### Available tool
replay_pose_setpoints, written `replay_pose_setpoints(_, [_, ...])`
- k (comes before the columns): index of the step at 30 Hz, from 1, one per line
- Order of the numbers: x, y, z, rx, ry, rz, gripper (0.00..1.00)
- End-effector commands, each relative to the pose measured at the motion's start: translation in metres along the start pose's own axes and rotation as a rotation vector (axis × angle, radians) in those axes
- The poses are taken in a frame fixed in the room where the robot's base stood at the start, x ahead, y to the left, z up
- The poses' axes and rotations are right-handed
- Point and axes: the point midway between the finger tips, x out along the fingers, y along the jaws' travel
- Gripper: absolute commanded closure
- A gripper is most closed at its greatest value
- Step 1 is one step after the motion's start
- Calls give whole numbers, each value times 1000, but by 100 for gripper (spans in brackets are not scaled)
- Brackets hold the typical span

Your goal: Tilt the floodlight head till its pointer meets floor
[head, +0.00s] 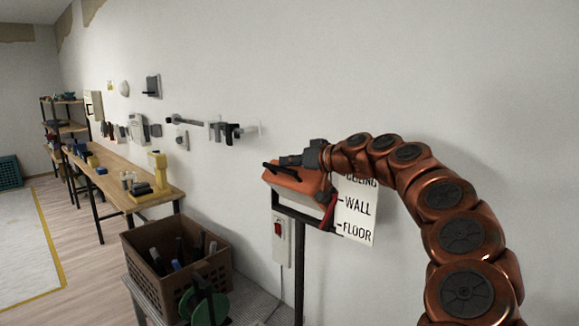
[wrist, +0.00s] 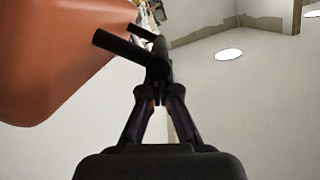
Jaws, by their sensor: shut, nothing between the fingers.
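The orange floodlight head (head: 298,186) sits on a dark stand, with a black bar handle (head: 283,172) along its top. A white card (head: 358,208) behind it reads WALL and FLOOR, with the top word partly covered by my arm. A red pointer (head: 329,212) slants down beside the card; I cannot tell exactly which mark its tip meets. My gripper (head: 284,160) is shut and empty, just above the head by the handle. In the wrist view the orange head (wrist: 50,55) fills the left, and the shut fingers (wrist: 160,72) are close to the black bar (wrist: 120,48); contact is unclear.
A brown crate (head: 140,246) of tools and a green reel (head: 208,304) stand below left. A red-switch box (head: 281,238) is on the wall behind the stand. A wooden workbench (head: 118,178) runs along the wall at left. Floor at far left is open.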

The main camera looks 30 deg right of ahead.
Motion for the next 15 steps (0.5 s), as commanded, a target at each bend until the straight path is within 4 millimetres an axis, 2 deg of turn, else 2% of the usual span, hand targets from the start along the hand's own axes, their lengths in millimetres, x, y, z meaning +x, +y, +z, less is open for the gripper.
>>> replay_pose_setpoints(8, [0,0,0,1,-3,-2,100])
replay_pose_setpoints(15, [-5,1,-17,1,-2,1,100])
